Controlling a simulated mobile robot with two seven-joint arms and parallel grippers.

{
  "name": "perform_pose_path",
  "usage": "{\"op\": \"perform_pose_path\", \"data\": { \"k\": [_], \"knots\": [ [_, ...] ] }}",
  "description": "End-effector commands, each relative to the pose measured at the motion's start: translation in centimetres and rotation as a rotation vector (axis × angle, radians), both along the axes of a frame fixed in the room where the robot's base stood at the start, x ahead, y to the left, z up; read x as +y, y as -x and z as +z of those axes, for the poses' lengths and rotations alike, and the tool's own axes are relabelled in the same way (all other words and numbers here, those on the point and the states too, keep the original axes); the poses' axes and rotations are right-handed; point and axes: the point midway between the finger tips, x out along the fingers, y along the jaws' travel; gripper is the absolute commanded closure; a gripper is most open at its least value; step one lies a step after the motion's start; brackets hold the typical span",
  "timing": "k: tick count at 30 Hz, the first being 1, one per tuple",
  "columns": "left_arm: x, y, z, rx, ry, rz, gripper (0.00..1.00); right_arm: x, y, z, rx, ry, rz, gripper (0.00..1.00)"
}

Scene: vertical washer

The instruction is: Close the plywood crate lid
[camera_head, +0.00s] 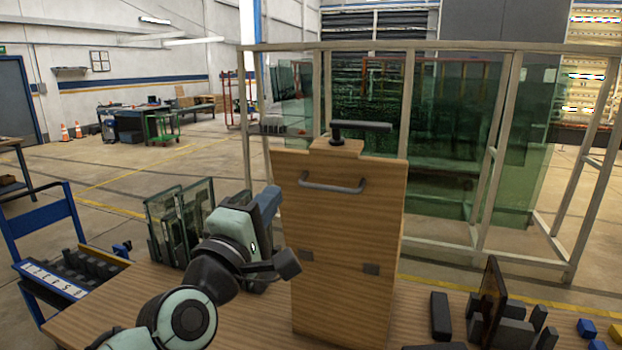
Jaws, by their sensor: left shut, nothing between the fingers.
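The tall plywood crate (345,295) stands upright on the wooden table, right of centre. Its upper front panel (340,215) carries a grey bar handle (333,187), and two small metal plates sit lower on the front. I cannot tell for certain how far the lid is open from this angle. A black T-shaped handle (361,126) sticks up at its top. My left gripper (287,264) is shut and empty at the crate's left edge, below the bar handle; I cannot tell whether it touches. My right gripper is not in view.
Glass panes (180,222) stand in a rack left of my arm. Dark blocks (441,316) and a dark upright panel (492,295) are on the table at the right. A white frame with green glass (460,150) stands behind. A blue cart (45,225) is at the left.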

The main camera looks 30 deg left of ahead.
Motion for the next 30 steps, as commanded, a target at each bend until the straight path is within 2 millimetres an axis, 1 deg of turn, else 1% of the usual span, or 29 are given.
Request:
{"op": "perform_pose_path", "data": {
  "k": [1,2,5,8,18,22,25,30],
  "knots": [
    [0.0,-0.1,-0.6,0.002,-0.001,-0.001,1.0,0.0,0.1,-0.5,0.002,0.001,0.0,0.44],
    [0.0,-0.2,-0.6,0.003,0.0,-0.001,1.0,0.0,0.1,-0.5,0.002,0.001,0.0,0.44],
    [0.2,-0.9,-0.3,0.004,0.0,-0.001,1.0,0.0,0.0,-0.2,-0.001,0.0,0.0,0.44],
    [0.5,-2.3,0.2,0.004,0.0,0.0,1.0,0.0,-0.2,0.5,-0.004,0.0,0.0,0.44],
    [2.2,-9.2,2.0,0.004,0.0,0.0,1.0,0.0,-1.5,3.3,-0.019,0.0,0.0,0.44],
    [2.7,-11.3,2.5,0.003,-0.001,0.0,1.0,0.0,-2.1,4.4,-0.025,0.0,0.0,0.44],
    [3.0,-12.4,2.8,0.003,0.0,0.0,1.0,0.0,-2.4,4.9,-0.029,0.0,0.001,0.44],
    [3.2,-13.3,2.9,0.004,-0.002,0.001,1.0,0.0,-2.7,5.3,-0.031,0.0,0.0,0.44]
  ]
}}
